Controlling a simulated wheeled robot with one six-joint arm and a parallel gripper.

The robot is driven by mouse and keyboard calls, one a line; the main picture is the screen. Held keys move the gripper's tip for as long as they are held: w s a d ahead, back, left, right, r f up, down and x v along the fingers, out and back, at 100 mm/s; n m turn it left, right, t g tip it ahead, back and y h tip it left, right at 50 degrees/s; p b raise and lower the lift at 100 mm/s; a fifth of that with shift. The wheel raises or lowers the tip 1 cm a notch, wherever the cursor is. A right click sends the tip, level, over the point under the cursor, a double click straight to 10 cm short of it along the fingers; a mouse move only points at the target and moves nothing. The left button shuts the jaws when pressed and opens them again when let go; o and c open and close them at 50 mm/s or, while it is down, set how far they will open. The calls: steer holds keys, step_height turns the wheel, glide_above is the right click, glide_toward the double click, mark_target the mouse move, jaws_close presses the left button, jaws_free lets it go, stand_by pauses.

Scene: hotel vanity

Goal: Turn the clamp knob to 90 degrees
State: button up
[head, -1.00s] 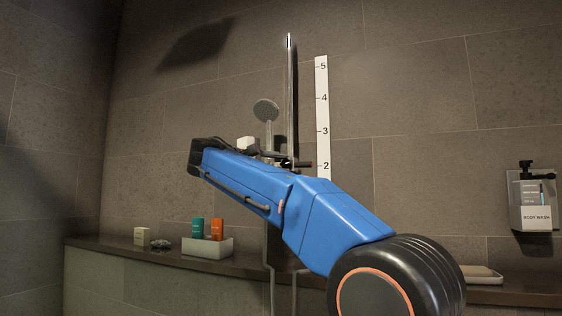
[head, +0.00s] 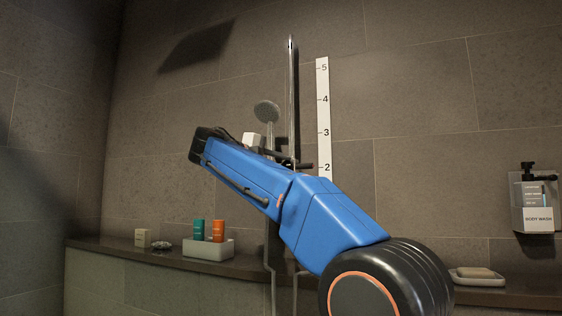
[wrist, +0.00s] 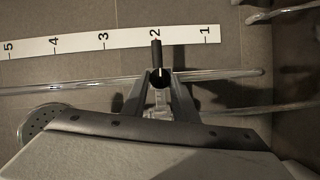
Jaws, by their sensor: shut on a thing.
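The clamp knob (wrist: 155,52) is a dark bar-shaped handle with a round dark hub and a pale line on it. In the wrist view it points up the picture toward the 2 on the scale. My gripper (wrist: 160,75) has its two fingers on either side of the hub, shut on it. The hub sits by the chrome riser rail (wrist: 80,87). In the head view the rail (head: 291,90) stands upright, and a dark end of the knob (head: 304,166) shows beside it. My blue arm hides most of the clamp and my fingers there.
A numbered white scale strip (head: 323,110) is on the wall beside the rail. A shower head (head: 266,110) hangs to the left. The ledge holds a white tray (head: 208,248) with two bottles and a soap dish (head: 477,277). A body wash dispenser (head: 536,200) is at right.

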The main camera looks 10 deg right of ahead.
steer(key=o, duration=1.1)
steer(key=shift+s+d+r, duration=0.1)
steer(key=shift+s+r, duration=0.05)
steer(key=shift+c, duration=0.2)
steer(key=v, duration=1.7)
steer(key=shift+a, duration=0.3)
steer(key=shift+s, duration=0.1)
